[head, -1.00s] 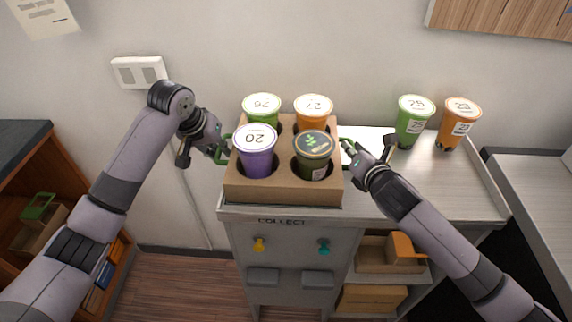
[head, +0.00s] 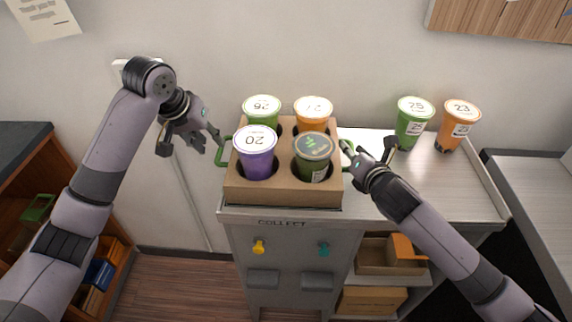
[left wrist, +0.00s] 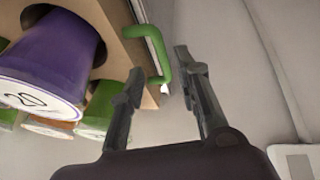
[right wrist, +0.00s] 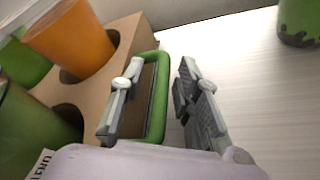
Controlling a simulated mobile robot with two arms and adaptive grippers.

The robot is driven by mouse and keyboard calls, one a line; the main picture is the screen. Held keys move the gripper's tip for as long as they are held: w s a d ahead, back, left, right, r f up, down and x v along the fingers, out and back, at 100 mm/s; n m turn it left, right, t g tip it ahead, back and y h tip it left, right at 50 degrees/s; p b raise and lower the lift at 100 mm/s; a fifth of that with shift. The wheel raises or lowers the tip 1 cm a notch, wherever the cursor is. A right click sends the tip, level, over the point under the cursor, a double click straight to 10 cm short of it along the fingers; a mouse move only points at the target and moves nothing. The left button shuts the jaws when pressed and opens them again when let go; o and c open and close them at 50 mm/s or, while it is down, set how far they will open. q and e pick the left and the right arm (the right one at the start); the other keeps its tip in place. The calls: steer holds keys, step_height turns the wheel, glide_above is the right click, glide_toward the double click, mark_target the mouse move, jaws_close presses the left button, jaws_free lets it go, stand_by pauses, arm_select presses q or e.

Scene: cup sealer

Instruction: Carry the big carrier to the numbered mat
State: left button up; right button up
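The big carrier (head: 283,190) is a brown cardboard box on the left end of the counter. It holds a purple cup (head: 257,158), a dark green cup (head: 313,158), a light green cup and an orange cup. My left gripper (head: 210,143) is open, just left of the carrier. In the left wrist view the green left handle (left wrist: 165,48) lies by its fingertips, not gripped. My right gripper (right wrist: 153,90) is open at the green right handle (right wrist: 157,115), one finger on each side of the handle's bar, with a gap outside. I see no numbered mat.
A green cup (head: 413,122) and an orange cup (head: 459,125) stand at the back right of the counter. The counter (head: 440,190) is clear between them and the front edge. The wall is close behind. A shelf unit (head: 35,165) stands at the left.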

steer(key=shift+s+r, duration=0.1)
steer(key=shift+s, duration=0.2)
arm_select(q)
steer(key=shift+s+a+r, duration=0.15)
steer(key=shift+s+r, duration=0.15)
steer(key=shift+r, duration=0.25)
arm_select(e)
steer(key=v, duration=1.1)
steer(key=shift+s+d, duration=0.15)
